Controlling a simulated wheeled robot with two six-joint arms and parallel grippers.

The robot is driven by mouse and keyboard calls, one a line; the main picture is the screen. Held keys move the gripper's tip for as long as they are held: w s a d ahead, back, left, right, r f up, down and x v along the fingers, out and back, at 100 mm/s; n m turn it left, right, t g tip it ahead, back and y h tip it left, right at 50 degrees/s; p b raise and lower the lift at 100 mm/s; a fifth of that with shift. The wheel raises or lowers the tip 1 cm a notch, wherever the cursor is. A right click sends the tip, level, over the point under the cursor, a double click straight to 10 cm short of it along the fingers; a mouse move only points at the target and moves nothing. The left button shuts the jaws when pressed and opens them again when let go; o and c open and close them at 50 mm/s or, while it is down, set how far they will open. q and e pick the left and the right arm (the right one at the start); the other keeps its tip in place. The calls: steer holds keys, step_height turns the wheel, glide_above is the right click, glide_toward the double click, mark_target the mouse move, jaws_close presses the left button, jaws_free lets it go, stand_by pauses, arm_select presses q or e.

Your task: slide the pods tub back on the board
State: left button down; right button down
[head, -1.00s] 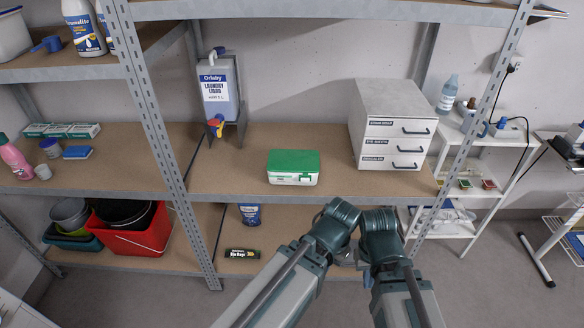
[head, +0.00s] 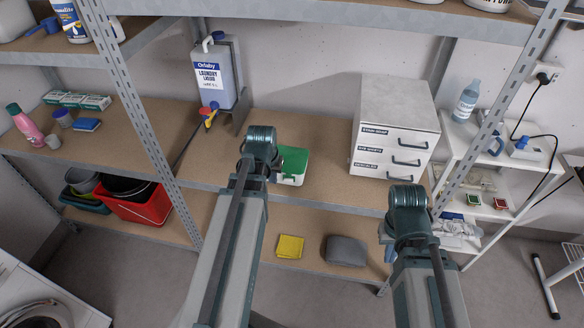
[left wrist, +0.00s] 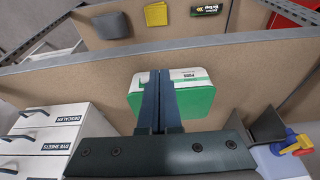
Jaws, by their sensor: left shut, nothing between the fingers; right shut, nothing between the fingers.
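The pods tub (head: 295,166), a white box with a green lid, stands on the middle board (head: 240,180) near its front edge. My left gripper (head: 268,172) is at the tub's left side in the head view, partly hidden by its own wrist. In the left wrist view its shut, empty fingers (left wrist: 158,75) lie across the picture of the tub (left wrist: 199,100). I cannot tell whether they touch it. My right gripper (head: 386,234) is low in front of the board's right end, shut and mostly hidden behind its wrist.
A white drawer unit (head: 393,128) stands right of the tub, and a laundry liquid dispenser (head: 215,75) stands back left. The board behind the tub looks clear. A yellow cloth (head: 290,246) and a grey bundle (head: 345,250) lie on the shelf below. A metal post (head: 130,110) rises at left.

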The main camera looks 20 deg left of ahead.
arm_select(q)
steer(key=shift+w+a+r, duration=0.2)
steer(key=shift+w+a, duration=0.15)
steer(key=shift+a, duration=0.35)
arm_select(e)
steer(key=shift+w+d+r, duration=0.1)
steer(key=shift+w+d, duration=0.2)
steer(key=shift+w, duration=0.1)
arm_select(q)
steer(key=shift+f, duration=0.1)
